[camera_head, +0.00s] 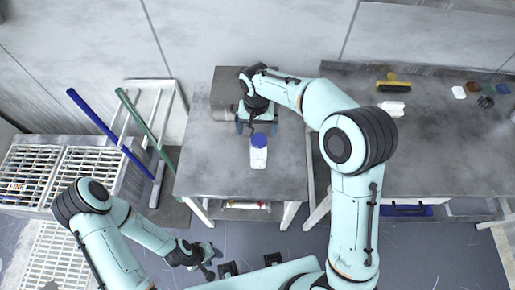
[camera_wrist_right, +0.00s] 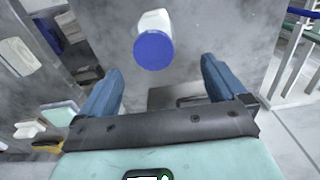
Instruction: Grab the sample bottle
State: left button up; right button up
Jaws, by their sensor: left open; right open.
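The sample bottle (camera_head: 259,152) is white with a blue cap and stands on the small grey table (camera_head: 205,170). My right gripper (camera_head: 257,127) is over this table, just behind the bottle in the head view, open and empty. In the right wrist view the bottle (camera_wrist_right: 154,42) shows with its blue cap towards me, beyond and between the two open blue fingers (camera_wrist_right: 160,90). The fingers appear apart from it. My left gripper (camera_head: 212,260) is open and empty, low in front of the small table's left side.
A grey metal box (camera_head: 224,92) stands at the small table's back left. Blue and green poles (camera_head: 97,118) lean at left beside grated platforms (camera_head: 85,170).

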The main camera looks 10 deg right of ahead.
aim_at(257, 138)
notch_tip(257, 138, down, 5)
jog(key=shift+s+r, duration=0.1)
jog(key=shift+s, duration=0.05)
jog(key=shift+s+d+f, duration=0.15)
jog(key=shift+f, duration=1.2)
jog(key=shift+s+d+f, duration=0.1)
jog(key=shift+s+f, duration=0.05)
jog(key=shift+f, duration=1.2)
jog(key=shift+r, duration=0.1)
jog(key=c, duration=1.6)
